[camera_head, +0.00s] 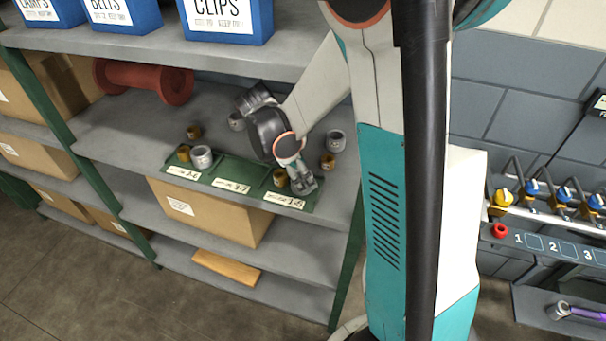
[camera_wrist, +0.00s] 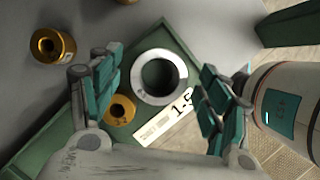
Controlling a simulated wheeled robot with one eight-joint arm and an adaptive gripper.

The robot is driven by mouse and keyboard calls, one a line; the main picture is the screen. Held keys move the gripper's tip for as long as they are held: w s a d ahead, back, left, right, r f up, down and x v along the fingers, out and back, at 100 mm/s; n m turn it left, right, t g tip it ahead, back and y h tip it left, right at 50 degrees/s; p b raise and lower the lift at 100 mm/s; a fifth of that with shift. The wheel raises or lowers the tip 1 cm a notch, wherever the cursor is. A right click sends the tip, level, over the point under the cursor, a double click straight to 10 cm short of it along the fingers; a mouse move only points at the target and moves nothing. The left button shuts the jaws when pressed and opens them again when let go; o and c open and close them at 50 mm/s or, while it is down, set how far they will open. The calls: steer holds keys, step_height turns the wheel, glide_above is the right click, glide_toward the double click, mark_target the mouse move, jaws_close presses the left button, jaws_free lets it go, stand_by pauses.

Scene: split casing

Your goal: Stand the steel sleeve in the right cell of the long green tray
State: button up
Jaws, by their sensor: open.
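The long green tray (camera_head: 231,172) lies on the middle shelf with three labelled cells. In the wrist view, a steel sleeve (camera_wrist: 140,88) stands upright, its open end facing the camera, in the right cell, near the 1-5 label (camera_wrist: 165,121). A small brass piece (camera_wrist: 119,110) stands beside it; this piece also shows in the head view (camera_head: 280,177). My gripper (camera_wrist: 160,92) is open, its fingers on either side of the sleeve and apart from it. In the head view, my gripper (camera_head: 303,184) is low over the right cell and mostly hides this sleeve.
The left cell holds a brass piece (camera_head: 183,153) and a grey sleeve (camera_head: 201,157); the middle cell looks empty. Behind the tray are another grey sleeve (camera_head: 336,140) and loose brass pieces (camera_head: 327,160), (camera_head: 194,132). A red spool (camera_head: 143,80) lies at the back left. Blue bins (camera_head: 226,20) stand above.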

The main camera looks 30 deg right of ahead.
steer(key=w+a, duration=0.1)
steer(key=a, duration=0.3)
steer(key=w+a, duration=0.1)
steer(key=a, duration=0.3)
steer(key=w+a+r+p, duration=0.1)
steer(key=a, duration=0.3)
steer(key=s+a+r+m+t+y, duration=0.1)
steer(key=s+r+m+t+y, duration=0.3)
steer(key=s+r+m+t, duration=0.4)
steer(key=shift+s+a+r+m, duration=0.3)
steer(key=shift+s+r+m, duration=3.35)
steer(key=shift+s, duration=0.45)
steer(key=shift+r, duration=0.1)
step_height(320, 180, down, 4)
steer(key=b, duration=0.3)
steer(key=shift+b, duration=0.35)
